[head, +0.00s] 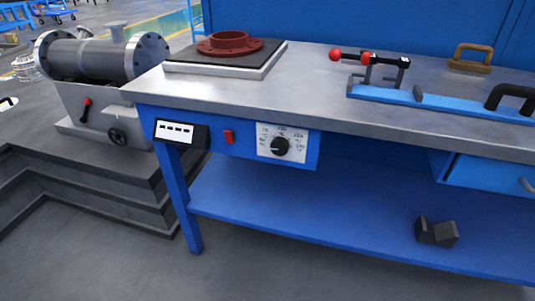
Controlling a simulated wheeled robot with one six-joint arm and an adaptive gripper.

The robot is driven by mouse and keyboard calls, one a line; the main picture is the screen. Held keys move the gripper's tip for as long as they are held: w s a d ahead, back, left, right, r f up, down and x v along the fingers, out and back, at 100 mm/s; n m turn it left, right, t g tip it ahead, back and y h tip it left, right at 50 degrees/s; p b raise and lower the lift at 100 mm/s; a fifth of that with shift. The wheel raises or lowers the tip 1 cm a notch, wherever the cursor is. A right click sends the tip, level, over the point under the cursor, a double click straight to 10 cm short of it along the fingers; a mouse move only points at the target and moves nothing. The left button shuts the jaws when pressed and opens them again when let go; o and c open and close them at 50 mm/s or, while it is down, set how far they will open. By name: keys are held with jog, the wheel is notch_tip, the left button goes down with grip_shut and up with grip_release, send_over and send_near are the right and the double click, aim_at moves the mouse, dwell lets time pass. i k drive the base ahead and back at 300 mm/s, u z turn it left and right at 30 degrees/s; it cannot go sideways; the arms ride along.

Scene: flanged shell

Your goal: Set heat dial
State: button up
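The heat dial (280,146) is a round black knob on a white marked plate (305,145), set in the blue front panel under the bench top. Its pointer direction is too small to tell for sure. A red switch (229,137) and a small display box (180,132) sit to the left of it on the same front. A dark hot plate (185,69) with a red-brown flange (228,43) on it stands on the bench above. My gripper is not in view.
A blue toggle-clamp fixture (440,103) with red knobs and a wooden-handled brush (470,60) are on the bench (310,85). A flanged shell (95,58) stands on a stepped platform at left. The lower shelf (320,215) holds dark blocks (436,233). Floor in front is clear.

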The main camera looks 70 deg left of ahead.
aim_at(280, 146)
jog(key=k, duration=1.1)
jog(key=u, duration=1.95)
